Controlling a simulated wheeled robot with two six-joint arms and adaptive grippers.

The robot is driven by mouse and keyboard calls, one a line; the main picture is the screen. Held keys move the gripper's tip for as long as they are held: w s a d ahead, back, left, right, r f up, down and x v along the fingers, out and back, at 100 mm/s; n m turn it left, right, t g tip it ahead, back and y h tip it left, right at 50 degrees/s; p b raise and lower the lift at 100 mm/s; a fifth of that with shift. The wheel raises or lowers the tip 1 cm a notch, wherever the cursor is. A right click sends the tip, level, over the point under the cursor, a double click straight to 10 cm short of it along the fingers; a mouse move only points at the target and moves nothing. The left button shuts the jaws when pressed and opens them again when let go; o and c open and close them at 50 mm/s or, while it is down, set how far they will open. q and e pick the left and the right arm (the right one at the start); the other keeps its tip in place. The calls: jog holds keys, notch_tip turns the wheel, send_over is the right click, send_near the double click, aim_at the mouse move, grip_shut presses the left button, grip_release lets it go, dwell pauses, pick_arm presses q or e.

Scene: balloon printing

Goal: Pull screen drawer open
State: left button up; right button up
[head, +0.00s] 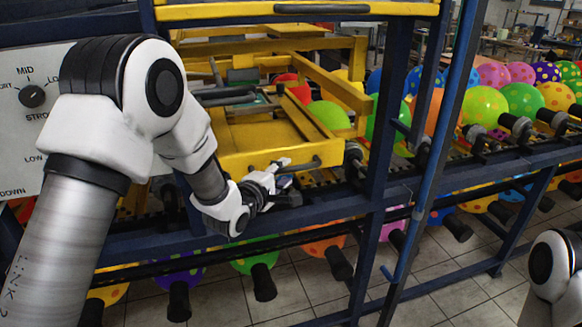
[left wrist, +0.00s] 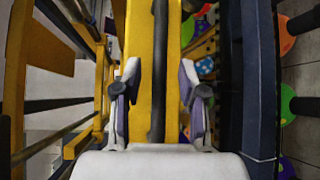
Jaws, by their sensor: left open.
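The yellow screen drawer (head: 225,160) is in the frame in the middle of the head view, with a dark bar handle (head: 308,165) along its front. My left gripper (head: 285,172) is at this handle, partly covering it. In the left wrist view the dark handle (left wrist: 158,70) runs lengthwise over the yellow drawer front (left wrist: 138,30). The two fingers of my left gripper (left wrist: 159,95) stand apart on either side of it, with gaps to the bar. I cannot tell how far the drawer is out. My right gripper is out of view.
A dark blue frame post (head: 378,170) stands right of the drawer, and a blue rail (head: 330,215) runs below it. Several colourful balloons (head: 485,105) line the right side on dark holders. A control panel (head: 25,125) is at the left. The tiled floor (head: 450,285) shows below.

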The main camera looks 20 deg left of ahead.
pick_arm(q)
jog(key=x, duration=0.3)
jog(key=shift+s, duration=0.1)
grip_shut()
